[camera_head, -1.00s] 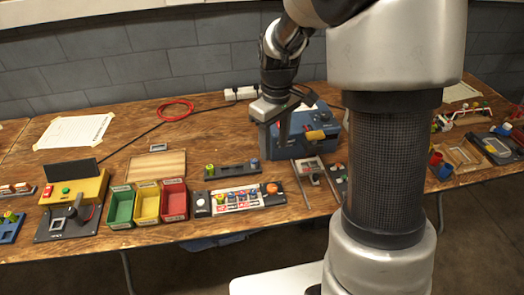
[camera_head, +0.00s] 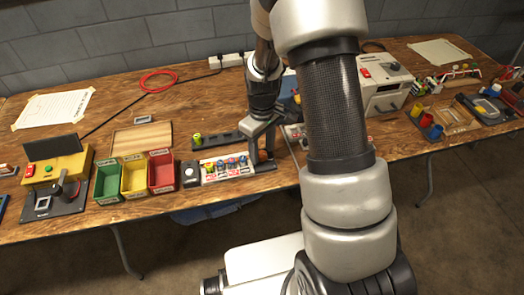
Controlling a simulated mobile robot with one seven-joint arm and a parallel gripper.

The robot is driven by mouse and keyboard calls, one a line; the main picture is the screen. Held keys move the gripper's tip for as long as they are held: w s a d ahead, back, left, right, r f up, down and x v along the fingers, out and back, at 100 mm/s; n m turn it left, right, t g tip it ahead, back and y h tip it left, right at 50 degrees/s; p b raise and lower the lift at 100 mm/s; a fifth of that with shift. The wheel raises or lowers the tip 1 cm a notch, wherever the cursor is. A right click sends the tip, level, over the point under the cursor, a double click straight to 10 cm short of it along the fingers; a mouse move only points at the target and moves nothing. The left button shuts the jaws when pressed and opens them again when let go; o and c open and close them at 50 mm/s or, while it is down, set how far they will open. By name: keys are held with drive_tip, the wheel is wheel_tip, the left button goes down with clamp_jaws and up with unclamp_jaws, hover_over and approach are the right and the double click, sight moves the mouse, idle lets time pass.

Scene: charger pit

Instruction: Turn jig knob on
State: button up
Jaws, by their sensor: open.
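A dark jig with a white panel (camera_head: 206,179) lies near the front edge of the table, with several coloured pieces along it. A small orange-brown part (camera_head: 264,156), which looks like the jig's knob, shows at its right end, partly hidden by my gripper. My gripper (camera_head: 262,152) is open and points down at this right end, with its fingers close around or beside the knob. I cannot tell whether they touch it, or how the knob is turned.
Green, yellow and red bins (camera_head: 134,177) stand left of the jig. A dark rail with a yellow-green knob (camera_head: 197,139) lies behind it. A grey box (camera_head: 386,84) stands to the right, beyond my arm. A yellow box (camera_head: 77,165) is far left.

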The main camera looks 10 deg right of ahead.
drive_tip(key=shift+f, duration=0.3)
drive_tip(key=c, duration=1.1)
drive_tip(key=shift+o, duration=0.2)
